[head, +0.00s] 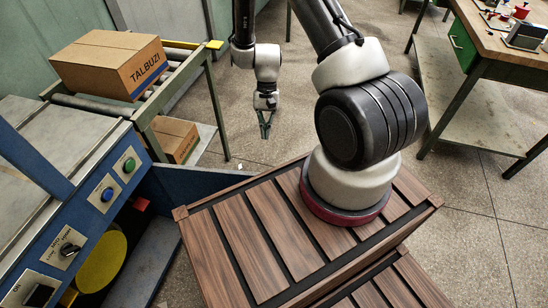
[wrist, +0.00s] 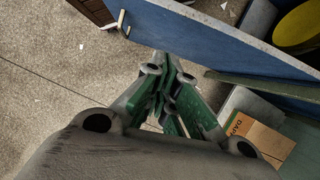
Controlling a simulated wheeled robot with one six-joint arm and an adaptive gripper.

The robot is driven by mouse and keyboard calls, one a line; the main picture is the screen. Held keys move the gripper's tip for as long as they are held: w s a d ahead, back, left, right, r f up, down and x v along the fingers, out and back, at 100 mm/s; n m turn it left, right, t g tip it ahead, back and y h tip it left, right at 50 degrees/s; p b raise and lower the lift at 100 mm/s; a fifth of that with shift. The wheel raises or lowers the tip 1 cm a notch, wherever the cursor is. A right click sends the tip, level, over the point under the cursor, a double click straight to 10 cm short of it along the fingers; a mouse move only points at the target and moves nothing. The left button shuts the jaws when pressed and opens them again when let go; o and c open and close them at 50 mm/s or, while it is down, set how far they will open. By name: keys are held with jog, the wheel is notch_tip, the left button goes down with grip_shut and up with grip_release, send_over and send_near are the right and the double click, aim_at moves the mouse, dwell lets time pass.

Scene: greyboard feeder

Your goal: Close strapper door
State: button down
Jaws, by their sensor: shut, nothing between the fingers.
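The strapper (head: 75,215) is the blue machine at the left of the head view, with a grey top and a button panel. Its door (head: 215,182) is a blue panel standing open, sticking out to the right from the machine; my wooden-topped base hides part of it. The door (wrist: 215,35) crosses the top of the wrist view, with a brass-coloured handle (wrist: 122,24) near its left end. My gripper (head: 265,135) is shut and empty, pointing down over the floor on the far side of the door. In the wrist view its green fingers (wrist: 168,65) appear just below the door panel, apart from the handle.
A yellow reel (head: 102,262) shows inside the strapper's opening. A roller conveyor (head: 185,80) with a TALBUZI box (head: 108,65) stands behind, with another box (head: 172,139) below. A workbench (head: 500,50) stands at the right. The floor around my gripper is clear.

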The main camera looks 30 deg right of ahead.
jog(key=s+a+f, duration=0.4)
jog(key=s+f, duration=0.2)
jog(key=f, duration=0.3)
jog(key=shift+a+f, duration=0.25)
